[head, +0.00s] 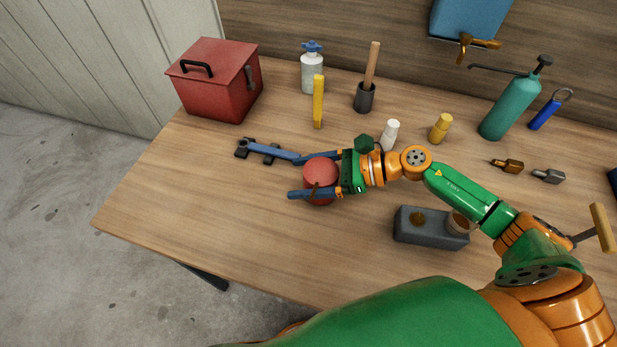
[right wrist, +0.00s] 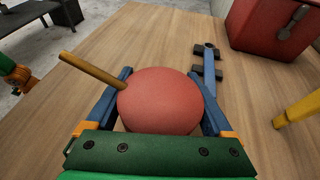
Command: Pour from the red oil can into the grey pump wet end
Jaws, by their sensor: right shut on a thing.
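The red oil can (head: 321,172) is a round red body with a thin brown spout, near the left middle of the bench in the head view. My right gripper (head: 301,178) is shut on it, one blue finger on each side. In the right wrist view the can (right wrist: 160,100) fills the space between the fingers, its spout pointing up and left. I cannot tell whether its base touches the bench. My left gripper does not show.
A blue tool with black ends (head: 273,152) lies just beyond the gripper. A red toolbox (head: 215,82), pump bottle (head: 312,74), yellow bar (head: 318,100), white bottle (head: 390,134) and green canister (head: 509,105) stand farther back. The bench's front left is clear.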

